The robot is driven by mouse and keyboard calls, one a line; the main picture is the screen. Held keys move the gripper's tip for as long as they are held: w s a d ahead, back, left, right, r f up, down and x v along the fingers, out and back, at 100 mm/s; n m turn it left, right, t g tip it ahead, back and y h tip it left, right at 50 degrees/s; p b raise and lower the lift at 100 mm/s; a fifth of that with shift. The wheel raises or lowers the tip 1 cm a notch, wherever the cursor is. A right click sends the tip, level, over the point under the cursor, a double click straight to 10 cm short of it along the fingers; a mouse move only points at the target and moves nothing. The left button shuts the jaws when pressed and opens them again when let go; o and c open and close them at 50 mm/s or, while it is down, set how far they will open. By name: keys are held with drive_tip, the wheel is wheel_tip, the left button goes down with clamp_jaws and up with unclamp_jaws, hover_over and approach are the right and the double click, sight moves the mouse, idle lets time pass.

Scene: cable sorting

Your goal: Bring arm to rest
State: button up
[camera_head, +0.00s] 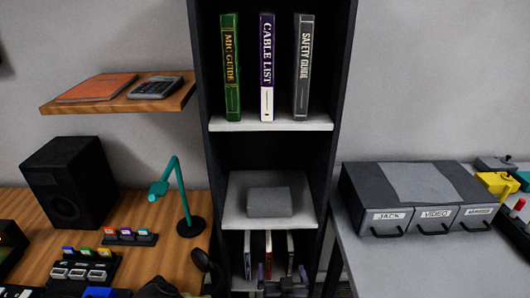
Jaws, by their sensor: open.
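My gripper (283,272) shows at the bottom edge of the view, in front of the lower part of the dark shelf unit (345,60). Its two fingers stand apart, with nothing seen between them. Most of my arm is out of view below. Several thin upright books (268,245) stand in the lowest visible compartment, behind the gripper. A grey folded cloth or block (270,202) lies on the middle shelf, above the gripper in the picture.
A wooden desk (170,250) at left holds a black speaker (68,180), a teal lamp (178,195) and racks of coloured connectors (90,265). At right a grey table (400,265) holds a drawer box (420,195) labelled JACK and VIDEO, and yellow tools (497,183).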

drive_tip(key=s+d+f+m+g+h, duration=0.2)
drive_tip(key=d+m+g+h, duration=0.2)
drive_tip(key=d+g, duration=0.2)
drive_tip(key=s+d+r+n+g+y, duration=0.25)
drive_tip(key=s+r, duration=0.25)
drive_tip(key=r, duration=0.3)
drive_tip(key=s+d+r+n+g+y, duration=0.1)
drive_tip(key=s+d+r+n+g, duration=0.1)
drive_tip(key=s+r+g, duration=0.5)
wheel_tip(320, 180, up, 18)
drive_tip(key=t+p, duration=0.2)
drive_tip(key=p, duration=1.3)
drive_tip(key=shift+w+a+f+p, duration=0.15)
drive_tip(key=shift+w+p, duration=0.25)
drive_tip(key=shift+w, duration=0.05)
drive_tip(key=shift+t, duration=0.25)
